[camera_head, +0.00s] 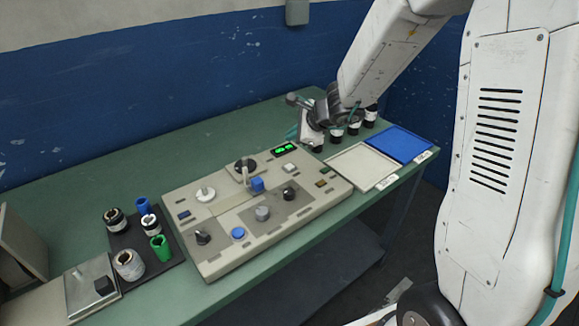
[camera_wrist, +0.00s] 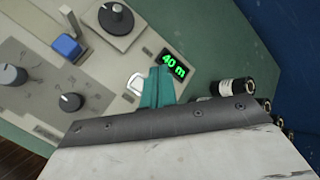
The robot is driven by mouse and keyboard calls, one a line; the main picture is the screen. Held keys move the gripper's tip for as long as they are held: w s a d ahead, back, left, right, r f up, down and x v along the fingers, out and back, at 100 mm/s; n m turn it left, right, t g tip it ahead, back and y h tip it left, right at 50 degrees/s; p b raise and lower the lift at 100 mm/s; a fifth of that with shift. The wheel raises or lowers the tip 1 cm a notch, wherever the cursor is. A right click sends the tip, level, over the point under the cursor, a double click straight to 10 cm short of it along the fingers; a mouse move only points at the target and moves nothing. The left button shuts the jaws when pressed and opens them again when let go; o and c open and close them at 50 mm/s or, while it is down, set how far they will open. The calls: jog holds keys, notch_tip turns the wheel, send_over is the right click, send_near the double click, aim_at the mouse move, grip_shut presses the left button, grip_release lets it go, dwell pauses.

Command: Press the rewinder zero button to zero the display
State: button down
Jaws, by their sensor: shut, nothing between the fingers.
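The grey control panel (camera_head: 225,262) lies on the green bench. Its lit green display (camera_head: 285,148) reads "40 m" in the wrist view (camera_wrist: 173,64). A pale square button (camera_head: 289,168) sits near the display; in the wrist view this button (camera_wrist: 136,82) shows just left of my fingers, partly hidden by them. Any label on it cannot be read. My gripper (camera_wrist: 159,70) has its teal fingers together, empty, over the panel edge between the button and the display. Whether the tips touch the panel cannot be told. In the head view the fingertips are not clearly visible.
The panel also carries a blue block (camera_head: 257,184), several knobs and a blue round button (camera_head: 238,233). A white tray (camera_head: 360,168) and a blue tray (camera_head: 400,145) lie right; a dark spool tray (camera_head: 172,277) lies left.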

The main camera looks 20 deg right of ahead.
aim_at(293, 167)
jog(key=shift+f, duration=3.9)
jog(key=shift+f, duration=0.4)
jog(key=shift+f, duration=0.45)
jog(key=shift+r, duration=0.9)
jog(key=shift+r, duration=2.5)
